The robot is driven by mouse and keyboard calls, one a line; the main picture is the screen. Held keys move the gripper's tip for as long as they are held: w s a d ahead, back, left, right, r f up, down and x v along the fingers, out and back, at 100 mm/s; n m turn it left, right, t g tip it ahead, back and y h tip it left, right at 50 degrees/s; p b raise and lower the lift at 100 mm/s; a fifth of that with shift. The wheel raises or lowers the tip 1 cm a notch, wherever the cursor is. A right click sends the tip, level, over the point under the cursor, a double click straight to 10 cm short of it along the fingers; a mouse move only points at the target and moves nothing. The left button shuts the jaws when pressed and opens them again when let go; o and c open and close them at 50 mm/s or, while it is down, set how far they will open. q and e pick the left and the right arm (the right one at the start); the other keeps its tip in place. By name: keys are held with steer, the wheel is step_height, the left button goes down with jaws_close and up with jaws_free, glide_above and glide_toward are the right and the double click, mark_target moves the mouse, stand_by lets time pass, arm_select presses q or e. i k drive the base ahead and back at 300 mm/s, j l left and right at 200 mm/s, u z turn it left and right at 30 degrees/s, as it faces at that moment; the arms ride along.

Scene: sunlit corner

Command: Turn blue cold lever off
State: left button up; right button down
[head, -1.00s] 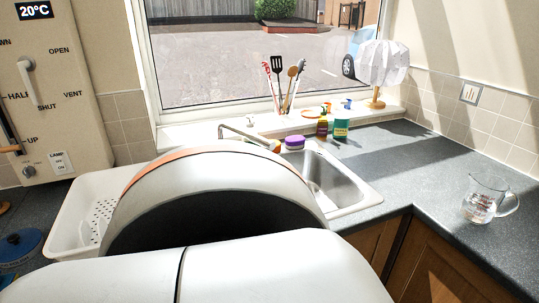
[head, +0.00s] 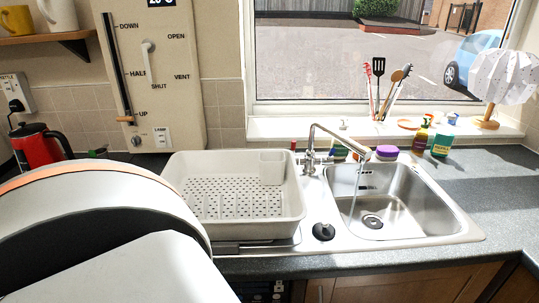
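The chrome tap (head: 311,150) stands behind the sink, between the white dish rack and the basin (head: 405,205). Its spout reaches right over the basin. A thin pale streak, apparently water, runs down from the spout's end. A small red part (head: 293,147) shows at the left of the tap's base. I cannot clearly make out a blue lever; it is too small or hidden at this size. A large white and dark part of my own arm fills the lower left. Neither of my grippers is in view.
A white dish rack (head: 180,205) stands left of the basin. A black plug (head: 323,231) lies on the drainer. Bottles (head: 441,141) and a purple-topped tub (head: 387,153) stand behind the basin. The counter right of the basin is clear.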

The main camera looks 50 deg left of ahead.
mark_target(326, 160)
steer(key=u, duration=1.25)
